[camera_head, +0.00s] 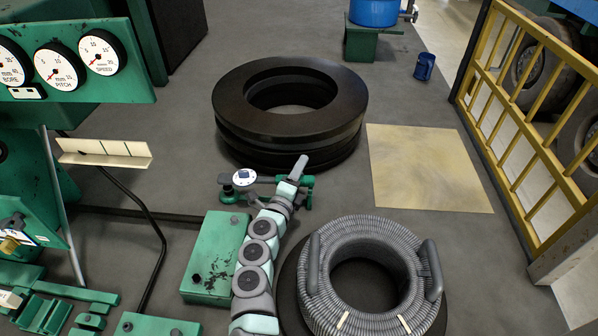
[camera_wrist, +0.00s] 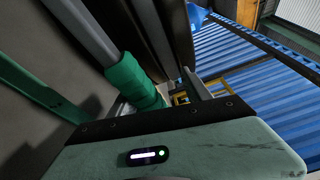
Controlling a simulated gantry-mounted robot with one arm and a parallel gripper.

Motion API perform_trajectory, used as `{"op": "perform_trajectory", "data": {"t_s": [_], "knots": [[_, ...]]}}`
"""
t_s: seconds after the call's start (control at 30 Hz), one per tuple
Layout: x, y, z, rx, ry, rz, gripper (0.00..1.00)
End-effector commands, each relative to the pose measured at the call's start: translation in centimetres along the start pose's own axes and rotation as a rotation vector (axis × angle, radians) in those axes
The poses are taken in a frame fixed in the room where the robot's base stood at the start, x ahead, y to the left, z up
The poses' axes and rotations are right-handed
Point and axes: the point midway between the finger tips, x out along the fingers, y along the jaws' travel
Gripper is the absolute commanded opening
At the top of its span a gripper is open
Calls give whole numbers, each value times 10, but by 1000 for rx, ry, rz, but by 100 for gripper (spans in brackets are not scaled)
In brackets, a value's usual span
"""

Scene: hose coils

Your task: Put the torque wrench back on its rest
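No torque wrench can be told for certain. A green tool with a round white dial (camera_head: 243,178) lies crosswise beyond the green box in the head view, and may be it. My gripper (camera_head: 300,164) is at the far end of my arm, overlapping this tool's right part in the picture. Whether they touch is unclear. In the wrist view a grey bar with a green sleeve (camera_wrist: 132,80) runs left of my gripper. Its link to the dial tool is unclear. My fingers' opening is not readable. A cream angled ledge (camera_head: 105,153) at the left, empty, may be the rest.
A grey hose coil (camera_head: 325,265) lies right of my arm, and a stack of black rings (camera_head: 235,110) beyond it. A green box (camera_head: 214,255) is close on the left. A yellow fence (camera_head: 535,140) bounds the right. The floor mat (camera_head: 425,170) is bare.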

Motion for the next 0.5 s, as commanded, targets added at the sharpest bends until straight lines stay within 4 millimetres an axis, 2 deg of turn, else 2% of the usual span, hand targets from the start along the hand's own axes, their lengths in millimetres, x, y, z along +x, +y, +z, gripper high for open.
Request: {"op": "perform_trajectory", "data": {"t_s": [0.5], "knots": [[1,15,-5,0,1,-2,52]]}}
